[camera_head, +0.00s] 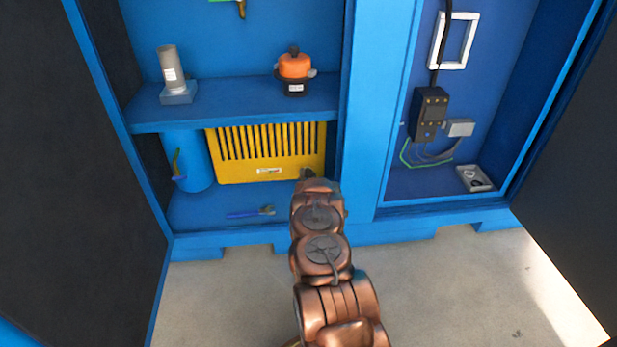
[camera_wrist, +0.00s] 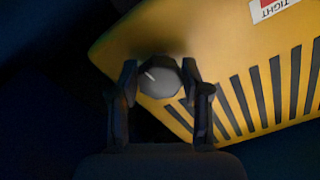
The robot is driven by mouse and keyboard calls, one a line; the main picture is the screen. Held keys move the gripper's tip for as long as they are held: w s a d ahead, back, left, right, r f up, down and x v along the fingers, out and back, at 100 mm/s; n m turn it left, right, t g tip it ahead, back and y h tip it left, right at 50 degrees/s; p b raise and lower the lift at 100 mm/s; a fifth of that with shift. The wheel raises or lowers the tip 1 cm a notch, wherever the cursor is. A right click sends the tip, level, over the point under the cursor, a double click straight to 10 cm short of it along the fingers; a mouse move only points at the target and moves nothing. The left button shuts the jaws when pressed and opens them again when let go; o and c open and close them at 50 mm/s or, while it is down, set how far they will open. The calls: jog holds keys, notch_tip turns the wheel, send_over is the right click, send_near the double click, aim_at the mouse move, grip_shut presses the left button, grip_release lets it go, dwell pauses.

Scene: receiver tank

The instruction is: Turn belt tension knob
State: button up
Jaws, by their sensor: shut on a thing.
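The belt tension knob (camera_wrist: 160,78) is a dark grey round dial with a pale pointer line, seen in the wrist view at the corner of the yellow slotted guard (camera_wrist: 215,45). My gripper (camera_wrist: 160,82) has one finger on each side of the knob and is shut on it. A red and white label with the word TIGHT (camera_wrist: 272,8) is at the top right of the wrist view. In the head view the yellow guard (camera_head: 265,172) is on the lower level of the blue cabinet; my arm hides most of the knob and gripper at its right end.
Above the guard is a blue shelf (camera_head: 235,108) with a grey cylinder (camera_head: 170,70) and an orange-topped part (camera_head: 294,68). A blue tool (camera_head: 250,213) lies on the cabinet floor. A cabinet post (camera_head: 375,120) stands right of my arm. Dark doors stand at both sides.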

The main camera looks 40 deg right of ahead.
jog(key=shift+d+m, duration=0.15)
jog(key=shift+m, duration=0.75)
jog(key=shift+r, duration=0.1)
jog(key=o, duration=1.2)
jog(key=shift+c, duration=0.2)
jog(key=v, duration=1.2)
